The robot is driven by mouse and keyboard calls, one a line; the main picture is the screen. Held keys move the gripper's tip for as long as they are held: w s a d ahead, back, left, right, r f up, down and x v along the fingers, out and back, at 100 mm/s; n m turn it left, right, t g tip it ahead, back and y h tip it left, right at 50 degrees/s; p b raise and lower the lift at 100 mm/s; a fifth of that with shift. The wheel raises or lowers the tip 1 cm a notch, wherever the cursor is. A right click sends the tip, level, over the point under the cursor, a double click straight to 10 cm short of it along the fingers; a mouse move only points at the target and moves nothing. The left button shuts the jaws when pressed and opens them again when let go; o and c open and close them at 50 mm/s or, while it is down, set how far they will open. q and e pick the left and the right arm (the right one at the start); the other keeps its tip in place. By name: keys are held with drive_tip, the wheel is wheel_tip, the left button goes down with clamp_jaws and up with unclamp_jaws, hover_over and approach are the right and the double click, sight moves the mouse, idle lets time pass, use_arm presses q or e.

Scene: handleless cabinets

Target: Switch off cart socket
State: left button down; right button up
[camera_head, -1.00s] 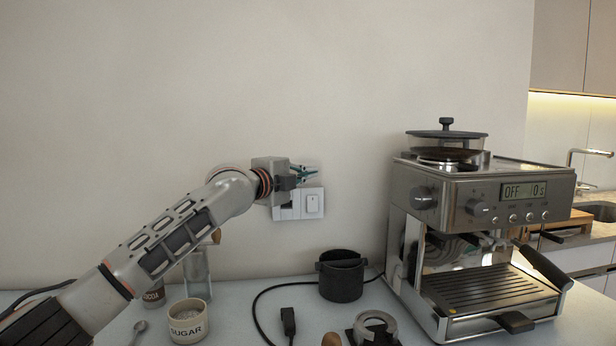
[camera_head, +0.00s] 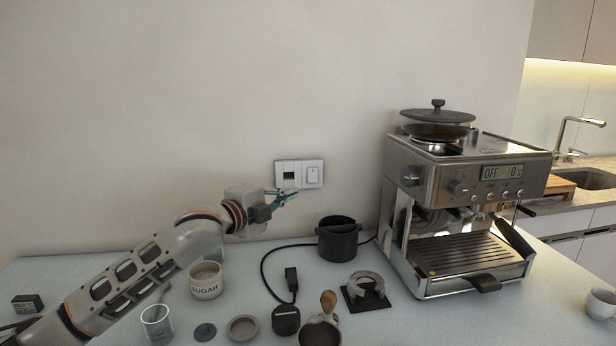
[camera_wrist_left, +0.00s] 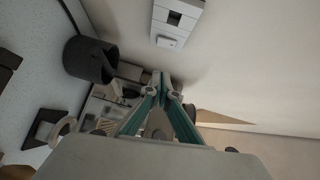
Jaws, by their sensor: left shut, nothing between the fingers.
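The wall socket plate (camera_head: 299,187) is white, with a dark socket opening on its left and a white rocker switch (camera_head: 313,175) on its right. In the left wrist view the plate (camera_wrist_left: 193,5) and switch (camera_wrist_left: 167,42) show at the top, apart from the fingers. My left gripper (camera_head: 292,194) is shut and empty, its teal fingers just below the plate in the head view. The closed fingers also show in the wrist view (camera_wrist_left: 160,84). I cannot tell the rocker's on or off position. My right gripper is out of view.
A steel coffee machine (camera_head: 455,215) stands right, its display reading OFF. The wall left of the plate is bare.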

use_arm(q)
drive_tip(key=shift+s+f, duration=0.2)
drive_tip(key=shift+s, duration=0.05)
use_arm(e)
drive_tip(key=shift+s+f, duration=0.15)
use_arm(q)
drive_tip(key=shift+w, duration=0.1)
drive_tip(key=b, duration=0.1)
approach(317, 180)
drive_tip(key=d, duration=0.4)
drive_tip(key=w, duration=0.1)
drive_tip(key=w+b, duration=0.1)
drive_tip(key=w, duration=0.1)
drive_tip(key=w+b, duration=0.1)
drive_tip(key=shift+w+a+f, duration=0.2)
drive_tip(key=shift+a+f, duration=0.2)
drive_tip(key=shift+w+r, duration=0.15)
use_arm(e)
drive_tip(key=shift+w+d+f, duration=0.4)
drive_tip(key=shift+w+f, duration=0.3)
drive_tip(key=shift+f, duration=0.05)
